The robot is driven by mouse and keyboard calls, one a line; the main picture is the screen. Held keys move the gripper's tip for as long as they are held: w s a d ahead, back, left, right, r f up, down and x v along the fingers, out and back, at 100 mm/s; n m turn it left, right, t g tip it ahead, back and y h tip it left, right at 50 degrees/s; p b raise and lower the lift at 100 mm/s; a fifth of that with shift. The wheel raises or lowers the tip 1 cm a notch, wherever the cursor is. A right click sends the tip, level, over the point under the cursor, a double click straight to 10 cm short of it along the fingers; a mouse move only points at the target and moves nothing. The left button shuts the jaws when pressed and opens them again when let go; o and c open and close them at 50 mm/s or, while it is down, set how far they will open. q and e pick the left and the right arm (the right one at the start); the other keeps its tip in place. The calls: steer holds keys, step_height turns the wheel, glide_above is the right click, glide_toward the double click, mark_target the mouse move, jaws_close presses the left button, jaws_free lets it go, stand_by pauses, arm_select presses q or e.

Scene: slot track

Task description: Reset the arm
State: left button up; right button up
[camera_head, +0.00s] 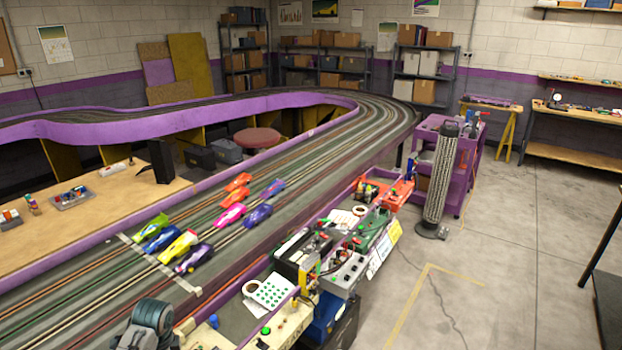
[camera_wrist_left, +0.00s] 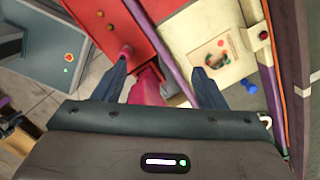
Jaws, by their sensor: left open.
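My left gripper (camera_wrist_left: 163,78) shows in the left wrist view, its two dark blue-grey fingers spread apart. A pinkish-red object (camera_wrist_left: 144,88) shows between the fingers, nearer the left one. I cannot tell how far below the fingers it lies, and its lower part is hidden by the gripper body. A red panel or tray (camera_wrist_left: 102,22) lies beyond the left finger.
A slot track (camera_head: 330,140) with several toy cars (camera_head: 231,214) curves across the room. A cluttered bench (camera_head: 289,328) runs along its right side. A purple cart (camera_head: 467,150) and a grey mesh column (camera_head: 439,178) stand at right. Grey floor (camera_head: 500,270) is open there.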

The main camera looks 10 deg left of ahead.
arm_select(q)
steer(key=s+d+f+n+t, duration=0.1)
steer(key=s+d+n+t, duration=0.1)
steer(key=s+d+n, duration=0.7)
steer(key=s+d+r+n+t, duration=0.1)
steer(key=s+d+r, duration=0.2)
steer(key=s, duration=0.5)
steer(key=s+d+r+n+t, duration=0.1)
steer(key=s+d+r+n, duration=0.2)
steer(key=s, duration=0.4)
step_height(320, 180, down, 33)
steer(key=a+g+b, duration=0.1)
steer(key=a+b, duration=0.2)
steer(key=b, duration=0.2)
steer(key=s+f+b, duration=0.2)
steer(key=s+f, duration=0.7)
steer(key=f, duration=0.4)
steer(key=s+a+f+g+b, duration=0.1)
steer(key=s+f+b, duration=0.2)
steer(key=s+f, duration=0.6)
step_height(320, 180, down, 4)
steer(key=shift+r+g+h+b, duration=0.1)
steer(key=shift+g+h+b, duration=0.2)
steer(key=shift+b, duration=0.05)
arm_select(e)
step_height(320, 180, down, 11)
steer(key=shift+w, duration=0.2)
steer(key=shift+r, duration=0.1)
